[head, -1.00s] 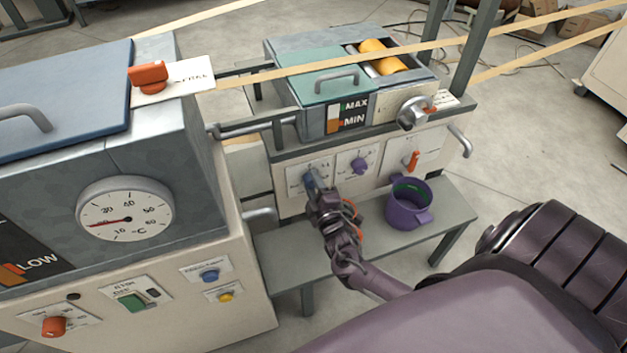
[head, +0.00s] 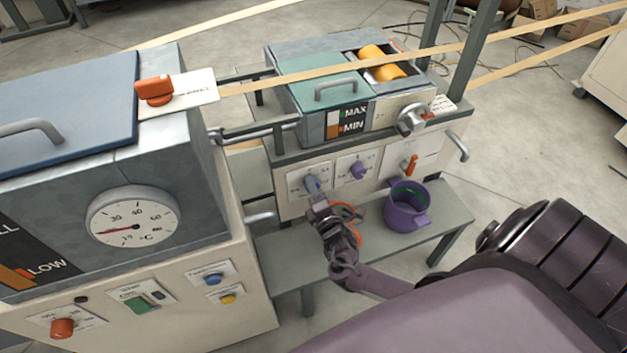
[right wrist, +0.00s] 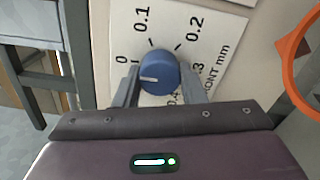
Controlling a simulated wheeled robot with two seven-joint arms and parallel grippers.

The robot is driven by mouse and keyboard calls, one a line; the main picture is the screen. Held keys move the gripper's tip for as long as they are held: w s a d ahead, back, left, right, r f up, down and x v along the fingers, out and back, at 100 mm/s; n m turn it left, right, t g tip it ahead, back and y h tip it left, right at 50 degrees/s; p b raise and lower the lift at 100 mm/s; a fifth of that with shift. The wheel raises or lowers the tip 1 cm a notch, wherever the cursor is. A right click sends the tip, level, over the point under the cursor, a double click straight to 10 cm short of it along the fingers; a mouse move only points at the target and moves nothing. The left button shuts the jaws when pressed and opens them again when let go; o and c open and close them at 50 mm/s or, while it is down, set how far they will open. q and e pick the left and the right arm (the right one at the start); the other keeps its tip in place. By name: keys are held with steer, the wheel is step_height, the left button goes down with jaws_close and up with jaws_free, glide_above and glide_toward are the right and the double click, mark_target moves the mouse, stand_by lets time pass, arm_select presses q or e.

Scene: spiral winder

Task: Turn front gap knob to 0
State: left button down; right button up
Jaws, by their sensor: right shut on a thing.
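The front gap knob is the blue knob (right wrist: 158,77) on a white plate (right wrist: 215,55) marked 0 to 0.4 and "mm" in the right wrist view. Its white line points left, close to the 0 mark and slightly below it. In the head view the same blue knob (head: 312,184) sits on the front of the winder. My right gripper (right wrist: 160,88) has one finger on each side of the knob and is shut on it. It also shows in the head view (head: 315,197), reaching the knob from below. My left gripper is not in view.
A purple knob (head: 358,170) and an orange switch (head: 411,165) are to the right on the same front. A purple mug (head: 407,208) stands on the grey bench (head: 285,262) right of my gripper. A machine with a dial gauge (head: 133,216) stands at the left.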

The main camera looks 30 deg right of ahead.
stand_by(0.3)
steer(key=o, duration=1)
steer(key=v, duration=0.7)
steer(key=shift+s, duration=0.4)
steer(key=shift+a, duration=0.15)
